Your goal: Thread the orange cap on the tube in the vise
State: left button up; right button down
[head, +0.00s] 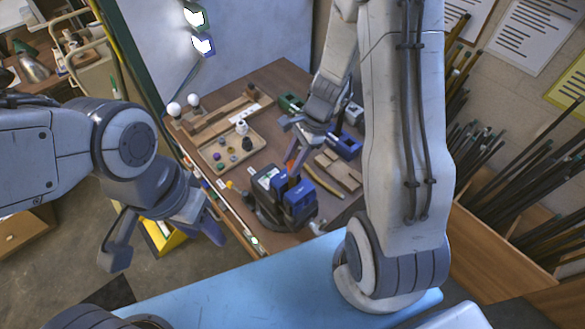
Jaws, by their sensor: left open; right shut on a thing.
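The vise (268,212), dark with blue jaw blocks (300,203), stands at the front of the wooden table. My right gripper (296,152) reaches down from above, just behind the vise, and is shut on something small. A bit of orange (291,166) shows at its fingertips, which I take for the orange cap; its exact pose is hidden by the fingers. I cannot make out the tube in the vise, or whether the cap touches it. My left gripper (162,240) is open and empty, left of the table, over the floor.
A tray (212,157) with several small coloured parts lies left of the vise. Two white bulbs (183,104) stand at the back left. Wooden blocks (338,170) and another blue fixture (346,146) are to the right. A yellow stand (165,238) is below my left gripper.

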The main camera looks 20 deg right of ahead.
jog(key=shift+s+f, duration=0.1)
jog(key=shift+f+m+t+b, duration=0.15)
jog(key=shift+m+t+b, duration=0.25)
jog(key=shift+m, duration=0.3)
jog(key=c, duration=0.5)
grip_release()
jog(key=shift+r, duration=0.2)
jog(key=shift+d+r, duration=0.1)
jog(key=shift+r, duration=0.1)
jog(key=v, duration=1)
